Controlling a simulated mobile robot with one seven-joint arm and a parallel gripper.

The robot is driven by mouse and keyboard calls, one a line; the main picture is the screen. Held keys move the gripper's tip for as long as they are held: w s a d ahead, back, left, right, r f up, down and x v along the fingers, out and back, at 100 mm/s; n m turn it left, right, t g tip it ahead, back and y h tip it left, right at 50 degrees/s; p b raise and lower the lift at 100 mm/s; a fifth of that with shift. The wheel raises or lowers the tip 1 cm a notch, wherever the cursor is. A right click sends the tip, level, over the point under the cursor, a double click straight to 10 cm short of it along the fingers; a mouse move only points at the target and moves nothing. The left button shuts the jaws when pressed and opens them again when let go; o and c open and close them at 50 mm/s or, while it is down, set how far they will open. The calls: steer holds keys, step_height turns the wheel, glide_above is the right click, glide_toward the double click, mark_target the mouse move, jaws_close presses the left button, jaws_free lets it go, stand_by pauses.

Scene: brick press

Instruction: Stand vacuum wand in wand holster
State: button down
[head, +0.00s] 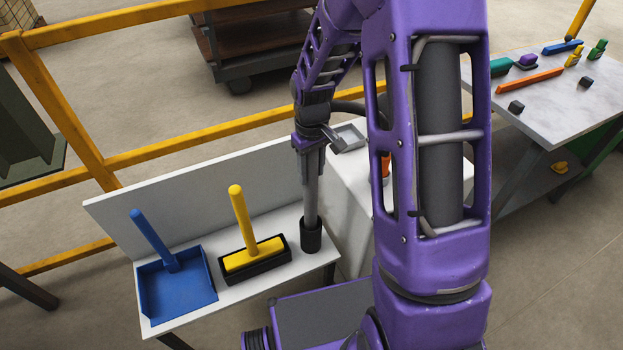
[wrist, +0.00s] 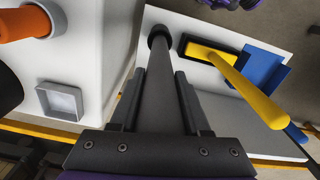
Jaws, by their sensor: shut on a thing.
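The vacuum wand (head: 311,185) is a grey tube standing close to upright. My gripper (head: 312,143) is shut on its upper part. The wand's lower end is inside the mouth of the wand holster (head: 311,237), a short black cup at the right end of the white shelf. In the wrist view the wand (wrist: 158,105) runs away between the two dark fingers of my gripper (wrist: 159,80) to the black rim of the holster (wrist: 158,32). Whether it touches the holster's bottom is hidden.
On the white shelf (head: 212,289), left of the holster, are a yellow-handled brush (head: 240,215) in a black tray and a blue dustpan (head: 178,290). A white block with a grey square dish (head: 349,137) stands at right. A yellow rail (head: 200,150) runs behind.

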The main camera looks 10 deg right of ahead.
mark_target(311, 180)
steer(key=shift+f, duration=1.65)
steer(key=shift+c, duration=1.8)
jaws_free()
step_height(311, 180, up, 12)
steer(key=shift+r+p, duration=0.15)
steer(key=shift+p, duration=0.55)
